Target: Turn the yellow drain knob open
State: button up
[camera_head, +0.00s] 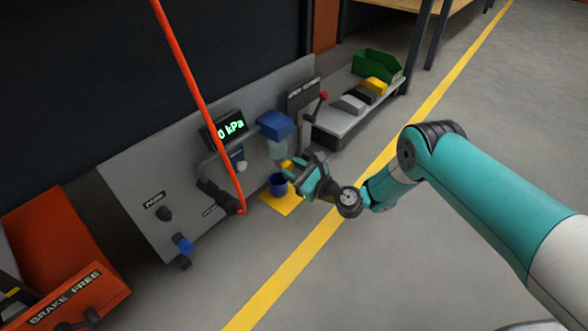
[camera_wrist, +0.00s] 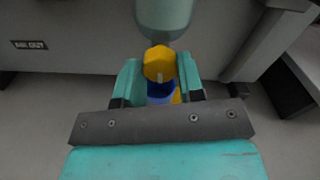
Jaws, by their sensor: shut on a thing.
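The yellow drain knob (camera_wrist: 159,64) sits under the bottom of a clear greenish bowl (camera_wrist: 164,16) in the wrist view. In the head view the knob (camera_head: 286,164) shows partly, beside my gripper (camera_head: 296,172), below the bowl and its blue top (camera_head: 275,124). My gripper (camera_wrist: 159,76) is shut on the knob, with one teal finger on each side. A white mark shows on the knob's near face. A blue cup (camera_head: 278,184) stands below on a yellow plate (camera_head: 282,201); it is partly hidden behind the knob in the wrist view.
A grey panel (camera_head: 140,188) carries a display reading 0 kPa (camera_head: 230,128). A red hose (camera_head: 196,90) hangs in front of it. A red-tipped lever (camera_head: 322,97) and a low shelf with bins (camera_head: 345,122) stand right of the bowl. The floor in front is clear.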

jog(key=n+p, duration=0.1)
jog(key=n, duration=0.3)
jog(key=shift+n+p, duration=0.65)
jog(key=shift+n, duration=0.75)
jog(key=o, duration=0.9)
jog(key=shift+p+v, duration=8.75)
jog(key=shift+p, duration=0.35)
